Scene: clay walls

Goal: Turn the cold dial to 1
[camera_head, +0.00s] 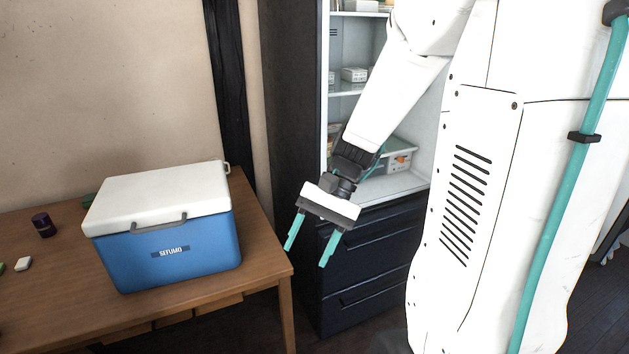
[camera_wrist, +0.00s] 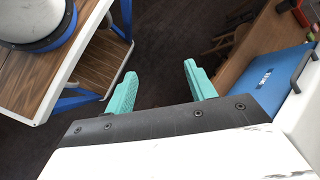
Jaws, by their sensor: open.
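My gripper (camera_head: 308,243) is open and empty, with two teal fingers pointing down in front of the dark fridge. In the wrist view my gripper (camera_wrist: 160,88) is spread over dark floor with nothing between its fingers. The fridge (camera_head: 292,130) stands behind my arm with its upper compartment open to view, showing shelves with boxes and a clear bin (camera_head: 398,160). My arm and body hide much of its inside. No cold dial can be made out in either view.
A wooden table (camera_head: 60,300) at left holds a blue cooler with a white lid (camera_head: 165,235), a dark purple can (camera_head: 44,225) and small items. The table's right edge is close to my gripper. Fridge drawers (camera_head: 370,270) lie below the open compartment.

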